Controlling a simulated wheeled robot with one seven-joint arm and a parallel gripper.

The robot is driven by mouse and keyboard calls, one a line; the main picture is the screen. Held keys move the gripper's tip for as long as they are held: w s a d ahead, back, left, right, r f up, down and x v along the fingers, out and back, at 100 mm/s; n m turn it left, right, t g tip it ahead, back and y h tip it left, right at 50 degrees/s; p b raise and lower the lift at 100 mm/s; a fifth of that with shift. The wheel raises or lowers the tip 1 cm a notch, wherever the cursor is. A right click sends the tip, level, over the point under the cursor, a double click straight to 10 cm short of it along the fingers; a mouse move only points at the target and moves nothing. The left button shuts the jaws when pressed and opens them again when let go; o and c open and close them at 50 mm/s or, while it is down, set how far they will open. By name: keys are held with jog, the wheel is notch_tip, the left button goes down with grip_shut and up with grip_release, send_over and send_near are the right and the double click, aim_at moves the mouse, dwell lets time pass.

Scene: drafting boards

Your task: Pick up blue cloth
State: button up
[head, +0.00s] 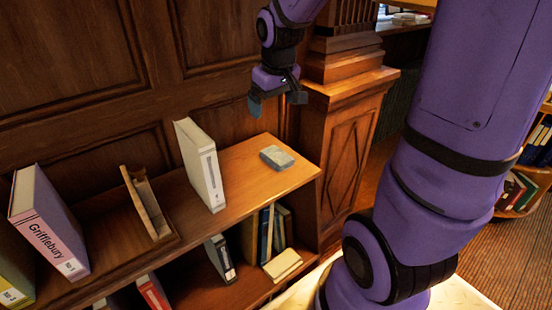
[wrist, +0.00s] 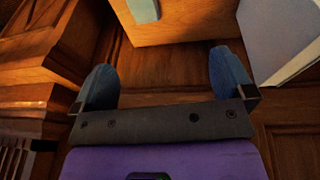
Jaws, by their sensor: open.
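The blue cloth (head: 277,157) looks like a small folded grey-blue pad. It lies flat on the wooden shelf top (head: 248,160) near its right end. In the wrist view the cloth (wrist: 143,9) shows only in part, cut off by the top edge, beyond my fingers. My gripper (head: 277,98) is open and empty, above the cloth and towards the panelled wall. Its two blue fingers stand apart in the wrist view (wrist: 164,66), with nothing between them.
A white binder (head: 200,165) stands left of the cloth; it also shows in the wrist view (wrist: 275,38). Further left are a wooden holder (head: 147,203) and a pink-spined binder (head: 48,225). A wooden pillar (head: 343,150) rises to the right.

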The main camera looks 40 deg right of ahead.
jog(key=w+d+f+g+y, duration=0.1)
jog(key=w+d+f, duration=0.2)
jog(key=f, duration=0.3)
jog(key=w+d+f, duration=0.3)
jog(key=w+f, duration=0.1)
jog(key=f, duration=0.3)
send_over(277, 155)
jog(key=f, duration=0.5)
jog(key=shift+s+a, duration=0.15)
jog(key=shift+a, duration=0.1)
jog(key=shift+w+d+f, duration=0.15)
jog(key=shift+f, duration=1.15)
jog(key=shift+w+d+f, duration=0.1)
jog(key=shift+d+f, duration=0.05)
jog(key=shift+f, duration=1.15)
jog(key=shift+c, duration=0.2)
jog(key=c, duration=0.9)
